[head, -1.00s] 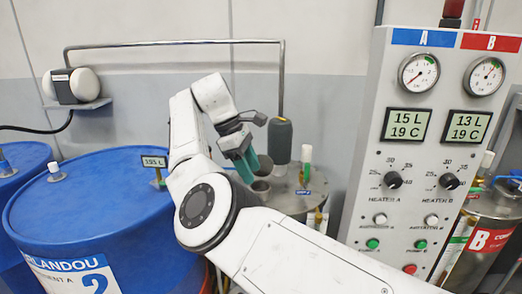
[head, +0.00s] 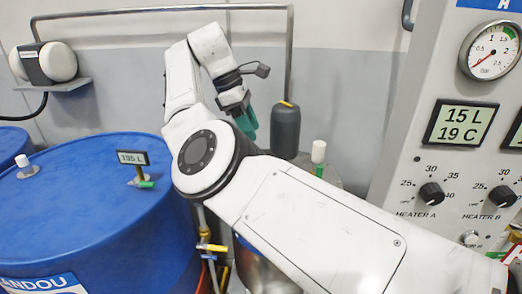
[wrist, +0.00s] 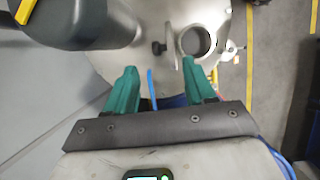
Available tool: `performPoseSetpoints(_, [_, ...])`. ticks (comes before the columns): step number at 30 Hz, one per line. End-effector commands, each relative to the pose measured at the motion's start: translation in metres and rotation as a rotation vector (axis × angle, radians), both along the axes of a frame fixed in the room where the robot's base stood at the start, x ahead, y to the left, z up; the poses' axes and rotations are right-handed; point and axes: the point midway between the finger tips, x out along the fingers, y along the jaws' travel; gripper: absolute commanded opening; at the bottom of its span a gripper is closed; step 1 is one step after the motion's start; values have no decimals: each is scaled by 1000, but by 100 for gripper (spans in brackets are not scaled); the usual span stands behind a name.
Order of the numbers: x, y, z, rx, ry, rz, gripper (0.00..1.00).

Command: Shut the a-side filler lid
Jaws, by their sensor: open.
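The a-side tank top shows as pale metal in the wrist view (wrist: 120,65), with an open round filler neck (wrist: 196,42) at upper right. The filler lid (wrist: 172,45) stands edge-on beside the hole, on its left, with a black knob (wrist: 158,48) on its outer face. My gripper (wrist: 167,75) has its two teal fingers spread apart and empty; the right fingertip is close below the lid and neck. In the head view my gripper (head: 247,122) hangs left of the grey agitator motor, and my arm hides the filler.
The grey motor (head: 286,130) stands on the tank, close to the gripper; it fills the upper left of the wrist view (wrist: 85,22). A white-topped fitting (head: 319,152) rises right of it. A blue drum (head: 85,190) is at left, the control panel (head: 440,150) at right.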

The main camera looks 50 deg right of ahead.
Motion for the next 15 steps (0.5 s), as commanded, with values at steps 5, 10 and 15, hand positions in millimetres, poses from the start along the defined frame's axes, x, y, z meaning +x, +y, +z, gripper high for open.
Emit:
performPoseSetpoints(5, [-10, -7, -31, 1, 0, 0, 54])
performPoseSetpoints(10, [-18, -13, -54, 1, 1, -1, 54])
performPoseSetpoints(15, [-22, -16, -65, 0, -1, -1, 54])
